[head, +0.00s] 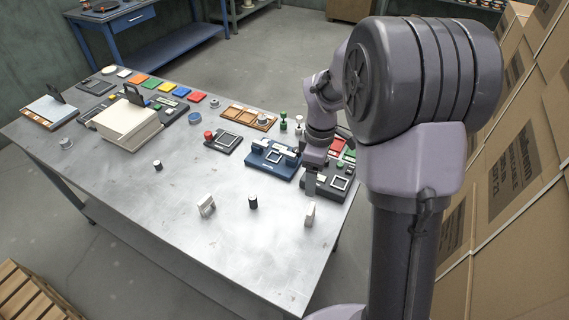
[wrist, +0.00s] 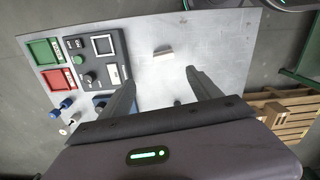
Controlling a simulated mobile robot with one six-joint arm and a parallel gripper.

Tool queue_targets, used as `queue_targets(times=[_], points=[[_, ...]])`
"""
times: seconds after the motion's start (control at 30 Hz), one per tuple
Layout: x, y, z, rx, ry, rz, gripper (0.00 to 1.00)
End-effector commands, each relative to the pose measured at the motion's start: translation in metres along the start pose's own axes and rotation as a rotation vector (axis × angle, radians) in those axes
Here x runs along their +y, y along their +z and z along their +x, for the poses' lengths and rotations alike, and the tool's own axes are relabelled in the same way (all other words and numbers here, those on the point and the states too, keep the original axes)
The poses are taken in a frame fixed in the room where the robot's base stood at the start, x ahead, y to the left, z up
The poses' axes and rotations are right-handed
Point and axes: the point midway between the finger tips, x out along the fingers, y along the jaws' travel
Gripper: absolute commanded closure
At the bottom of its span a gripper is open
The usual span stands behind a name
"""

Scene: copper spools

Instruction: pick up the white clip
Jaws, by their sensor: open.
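Two small white pieces stand on the grey metal table (head: 130,210) in the head view. One is a white clip-like piece (head: 206,206) with an opening, left of a black cylinder. The other is a white upright piece (head: 310,214) near the right edge, just in front of my gripper (head: 312,186). I cannot tell for sure which is the named clip. In the wrist view my gripper (wrist: 161,78) has its fingers apart with nothing between them. A small whitish piece (wrist: 163,51) lies beyond the fingertips, apart from them.
A black cylinder (head: 253,202) stands between the white pieces. A dark panel with a square frame (head: 339,184) and a blue fixture (head: 270,159) are close to my gripper. Cardboard boxes (head: 515,150) are stacked at the right. The table's front is mostly clear.

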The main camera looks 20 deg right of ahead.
Motion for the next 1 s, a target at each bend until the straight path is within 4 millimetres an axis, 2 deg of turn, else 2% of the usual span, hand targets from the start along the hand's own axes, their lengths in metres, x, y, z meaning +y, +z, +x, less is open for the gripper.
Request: queue_targets(times=[0.3,0.4,0.6,0.83,1.0], points=[[-0.001,0.001,0.094,-0.003,-0.005,-0.005,0.27],[-0.001,0.000,0.113,-0.002,-0.003,-0.005,0.27],[0.000,-0.001,0.130,-0.001,-0.001,-0.003,0.27],[0.000,-0.003,0.174,-0.002,-0.003,-0.004,0.27],[0.001,-0.003,0.173,-0.001,-0.001,-0.004,0.27]])
